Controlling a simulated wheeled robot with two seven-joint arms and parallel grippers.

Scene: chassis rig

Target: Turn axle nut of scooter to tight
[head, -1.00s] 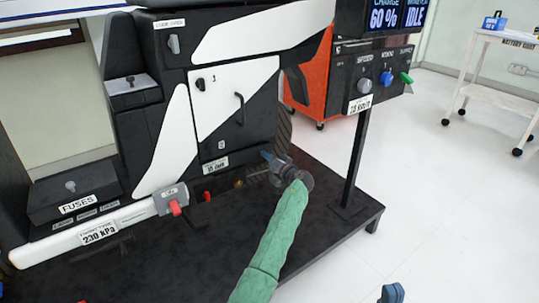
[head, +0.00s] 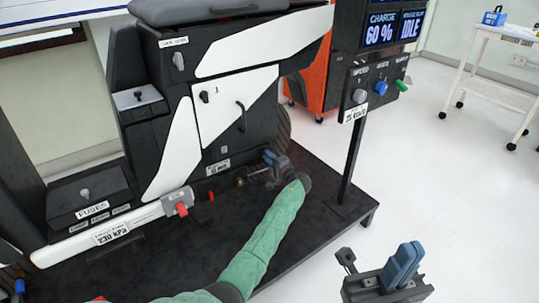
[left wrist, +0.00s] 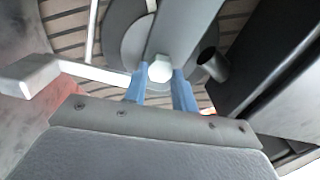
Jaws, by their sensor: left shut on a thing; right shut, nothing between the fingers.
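The axle nut (left wrist: 160,71) is a pale hexagonal head on the wheel axle in the left wrist view. My left gripper (left wrist: 160,88) is shut on it, with one blue finger on each side. In the head view my left gripper (head: 271,158) is low at the scooter's wheel (head: 281,128), and the nut is hidden there. A label (head: 218,166) on the scooter beside it is too small to read surely. My right gripper (head: 405,264) is shut and empty, low at the right above the floor, away from the scooter.
The scooter (head: 135,130) stands on a dark platform (head: 330,215). A post with a control panel (head: 375,85) rises right of my left gripper. A white cart (head: 505,75) stands far right; floor there is clear.

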